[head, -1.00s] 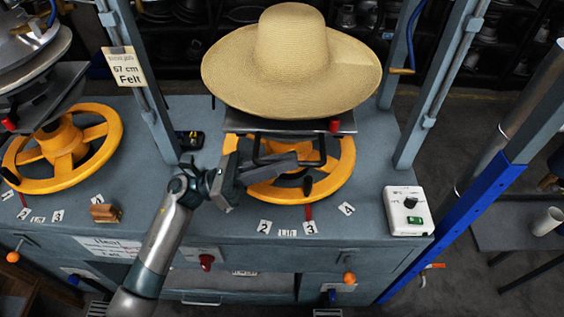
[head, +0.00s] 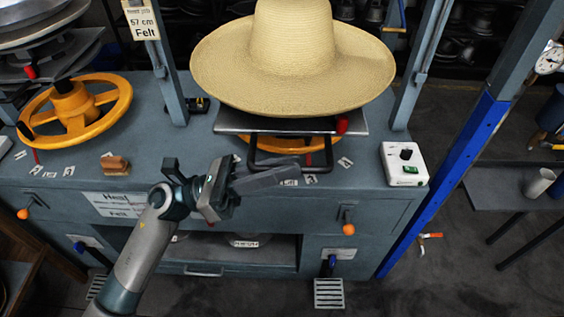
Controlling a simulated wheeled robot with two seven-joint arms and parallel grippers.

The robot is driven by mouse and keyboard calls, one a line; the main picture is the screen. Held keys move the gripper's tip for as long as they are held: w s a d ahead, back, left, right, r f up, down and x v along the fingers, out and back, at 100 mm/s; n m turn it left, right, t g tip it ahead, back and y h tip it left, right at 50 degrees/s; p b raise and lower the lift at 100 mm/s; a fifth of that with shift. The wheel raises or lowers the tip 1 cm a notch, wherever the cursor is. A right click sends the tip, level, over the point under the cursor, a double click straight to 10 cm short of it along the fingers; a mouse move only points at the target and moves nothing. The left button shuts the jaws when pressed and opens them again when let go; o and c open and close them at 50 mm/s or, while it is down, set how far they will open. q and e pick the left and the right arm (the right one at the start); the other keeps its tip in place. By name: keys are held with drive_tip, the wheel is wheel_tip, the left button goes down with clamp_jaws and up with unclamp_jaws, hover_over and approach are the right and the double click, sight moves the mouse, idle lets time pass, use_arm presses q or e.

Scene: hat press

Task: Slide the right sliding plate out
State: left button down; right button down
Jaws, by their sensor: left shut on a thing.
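The right sliding plate (head: 232,122) is a flat grey plate with a black bar handle (head: 329,150) at its front. A wide-brimmed straw hat (head: 293,60) sits on it and hides most of its top. The plate reaches forward over the orange handwheel (head: 295,145), which shows only in part below it. My right gripper is not in view.
A left press with an orange handwheel (head: 75,113) stands at the left. Upright grey posts (head: 168,70) flank the hat. A white control box (head: 404,163) sits on the bench's right corner, beside a blue post (head: 450,175). Floor is free in front of the bench.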

use_arm(q)
drive_tip(key=s, duration=0.6)
drive_tip(key=shift+b, duration=0.3)
drive_tip(key=shift+s, duration=0.15)
drive_tip(key=c, duration=2)
unclamp_jaws()
drive_tip(key=shift+o, duration=1)
drive_tip(key=shift+s, duration=0.2)
